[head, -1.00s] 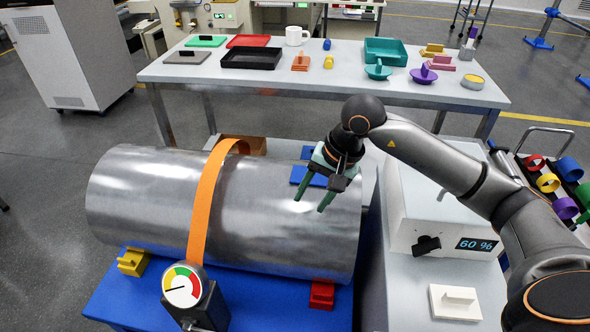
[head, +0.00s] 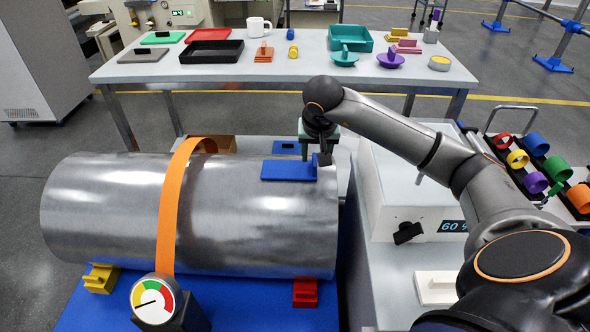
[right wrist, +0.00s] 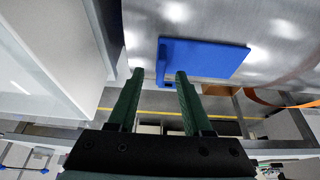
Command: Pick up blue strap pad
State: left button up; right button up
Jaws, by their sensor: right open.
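The blue strap pad (head: 287,170) is a flat blue plate on the upper far side of the metal cylinder (head: 250,220), right of the orange strap (head: 172,205). My right gripper (head: 318,152) is by the pad's right end in the head view, open and empty. In the right wrist view the open fingertips (right wrist: 158,76) point toward the left end of the pad (right wrist: 208,62). A raised blue part there lies about between the tips; whether they touch it, I cannot tell. My left gripper is out of view.
A white box with a display (head: 418,205) stands close right of the cylinder. A gauge (head: 153,301) sits in front, by the strap's lower end. Another blue piece (head: 287,147) lies behind the pad. A table (head: 225,75) with trays and handled parts is at the back.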

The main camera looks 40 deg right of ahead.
aim_at(315, 161)
jog(key=x, duration=0.4)
jog(key=shift+w, duration=0.1)
grip_shut()
dwell(0.5)
